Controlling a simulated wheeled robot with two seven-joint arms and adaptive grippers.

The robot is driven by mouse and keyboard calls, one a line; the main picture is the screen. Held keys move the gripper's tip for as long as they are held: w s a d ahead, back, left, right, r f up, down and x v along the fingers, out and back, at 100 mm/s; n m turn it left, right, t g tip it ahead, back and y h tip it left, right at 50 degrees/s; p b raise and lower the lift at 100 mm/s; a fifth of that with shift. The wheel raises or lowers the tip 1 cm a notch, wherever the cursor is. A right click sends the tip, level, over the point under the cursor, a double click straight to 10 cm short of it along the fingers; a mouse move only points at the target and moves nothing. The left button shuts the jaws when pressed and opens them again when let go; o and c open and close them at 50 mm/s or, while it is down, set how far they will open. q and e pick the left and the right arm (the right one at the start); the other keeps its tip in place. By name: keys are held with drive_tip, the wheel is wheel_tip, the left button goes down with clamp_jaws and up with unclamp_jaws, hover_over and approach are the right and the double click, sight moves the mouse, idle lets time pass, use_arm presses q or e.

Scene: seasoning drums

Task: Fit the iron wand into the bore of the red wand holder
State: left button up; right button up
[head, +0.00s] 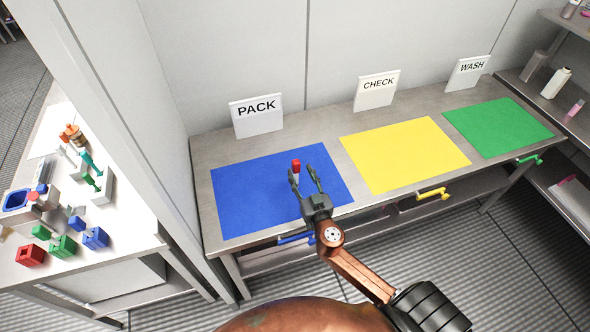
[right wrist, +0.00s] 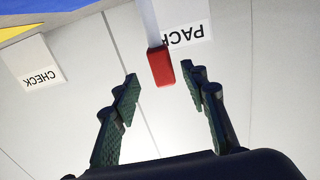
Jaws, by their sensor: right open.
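An upright piece with a red block-shaped end (head: 296,166) and a pale grey shaft stands at the blue mat. It looks like the wand, but I cannot be sure. In the right wrist view, which is upside down, its red end (right wrist: 161,66) and shaft (right wrist: 149,22) show clearly. My right gripper (head: 302,175) is open and empty over the blue mat. Its fingertips (right wrist: 165,80) point toward the red end, which lies between and slightly beyond them. A red block with a dark opening (head: 30,255), likely the red holder, sits on the left side table. My left gripper is out of view.
The blue mat (head: 235,200), yellow mat (head: 400,155) and green mat (head: 500,125) lie on the grey bench; the latter two are empty. PACK (head: 257,116), CHECK and WASH signs stand behind. The white side table holds green and blue blocks. A wall panel separates it from the bench.

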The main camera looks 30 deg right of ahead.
sight(297, 167)
drive_tip(key=x, duration=0.4)
drive_tip(key=shift+a+r+p, duration=0.15)
drive_tip(key=shift+a+p, duration=0.05)
drive_tip(key=shift+p, duration=0.15)
drive_tip(key=shift+w, duration=0.2)
drive_tip(key=c, duration=0.7)
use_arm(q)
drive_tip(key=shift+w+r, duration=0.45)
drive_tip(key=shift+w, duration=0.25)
use_arm(e)
clamp_jaws()
